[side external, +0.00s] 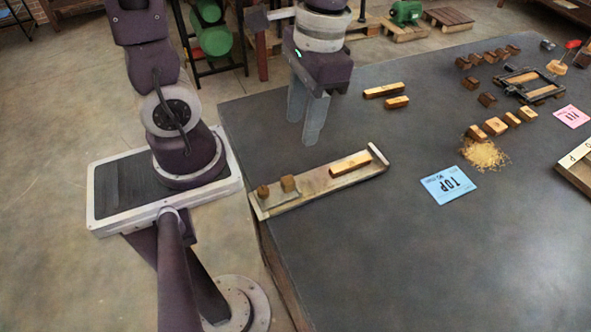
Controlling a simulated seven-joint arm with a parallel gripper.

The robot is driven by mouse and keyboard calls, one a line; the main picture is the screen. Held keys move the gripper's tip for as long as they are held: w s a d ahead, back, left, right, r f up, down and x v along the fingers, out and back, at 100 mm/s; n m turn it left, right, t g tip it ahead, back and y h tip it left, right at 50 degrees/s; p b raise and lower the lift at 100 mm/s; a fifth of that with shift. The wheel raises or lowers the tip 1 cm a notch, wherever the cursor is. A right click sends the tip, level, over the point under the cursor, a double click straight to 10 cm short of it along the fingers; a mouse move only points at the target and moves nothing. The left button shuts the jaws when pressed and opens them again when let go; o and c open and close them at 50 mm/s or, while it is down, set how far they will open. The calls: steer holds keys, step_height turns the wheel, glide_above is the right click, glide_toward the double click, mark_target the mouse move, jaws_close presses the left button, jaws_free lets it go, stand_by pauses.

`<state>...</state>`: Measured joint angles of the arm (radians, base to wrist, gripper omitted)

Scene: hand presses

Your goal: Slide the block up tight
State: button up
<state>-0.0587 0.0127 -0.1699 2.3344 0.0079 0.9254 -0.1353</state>
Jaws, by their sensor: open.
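A shallow tray (318,192) with raised ends lies near the table's left edge. A longer light wooden block (350,164) lies in its right part, a little short of the right end wall. Two small brown blocks, one (263,192) and another (288,183), sit near its left end, apart from the long block by a bare gap. I cannot tell which block the task means. My gripper (304,131) points down with two grey fingers apart and nothing between them. It appears above or behind the tray's middle; its exact height is unclear.
Two light wooden blocks (384,90) lie behind the tray. The front table area is clear.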

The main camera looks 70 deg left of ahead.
mark_target(289, 179)
steer(key=s+f+g, duration=0.1)
steer(key=f, duration=0.2)
steer(key=s+d+f+g, duration=0.1)
steer(key=f, duration=0.3)
steer(key=s+f+g, duration=0.1)
steer(key=f, duration=0.3)
steer(key=shift+d+f, duration=0.2)
steer(key=shift+f, duration=0.05)
jaws_close()
stand_by(0.8)
